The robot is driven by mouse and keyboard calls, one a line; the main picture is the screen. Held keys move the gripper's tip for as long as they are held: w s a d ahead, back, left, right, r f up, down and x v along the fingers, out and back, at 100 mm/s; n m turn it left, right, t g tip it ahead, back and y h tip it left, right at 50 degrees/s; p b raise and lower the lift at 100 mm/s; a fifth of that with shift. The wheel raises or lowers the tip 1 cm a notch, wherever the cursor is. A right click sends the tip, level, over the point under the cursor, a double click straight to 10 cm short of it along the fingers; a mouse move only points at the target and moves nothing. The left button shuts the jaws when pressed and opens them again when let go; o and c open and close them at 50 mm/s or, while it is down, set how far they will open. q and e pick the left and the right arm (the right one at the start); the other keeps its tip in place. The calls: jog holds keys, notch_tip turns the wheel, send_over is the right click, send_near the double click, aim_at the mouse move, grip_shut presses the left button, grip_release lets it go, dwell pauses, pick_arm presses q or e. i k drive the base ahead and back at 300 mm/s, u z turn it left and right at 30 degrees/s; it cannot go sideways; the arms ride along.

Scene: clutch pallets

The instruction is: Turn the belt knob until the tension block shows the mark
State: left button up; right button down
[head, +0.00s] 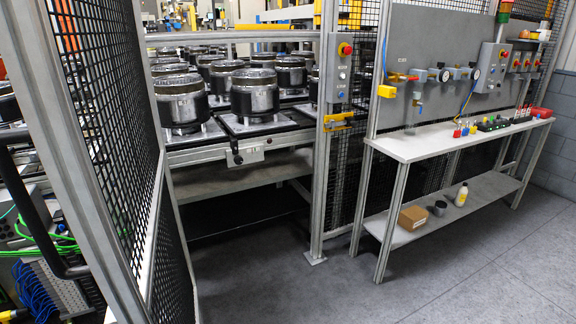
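Neither of my grippers is in view. I cannot identify the belt knob or the tension block for certain. A small black knob-like part (236,153) sits on the front edge of the pallet conveyor (205,154), beside a small pale label plate (251,156). It is too small to read any mark there. Black and silver clutch drums stand on pallets on the conveyor, the nearest ones being a left drum (181,104) and a right drum (254,98).
A control box (338,68) hangs on the post right of the conveyor. A white workbench (420,146) stands at right. The grey floor (460,265) in front is clear.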

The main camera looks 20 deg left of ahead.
aim_at(238, 160)
jog(key=z, duration=0.05)
jog(key=i, duration=1.65)
jog(key=u, duration=0.7)
jog(key=i, duration=1.55)
jog(key=u, duration=0.45)
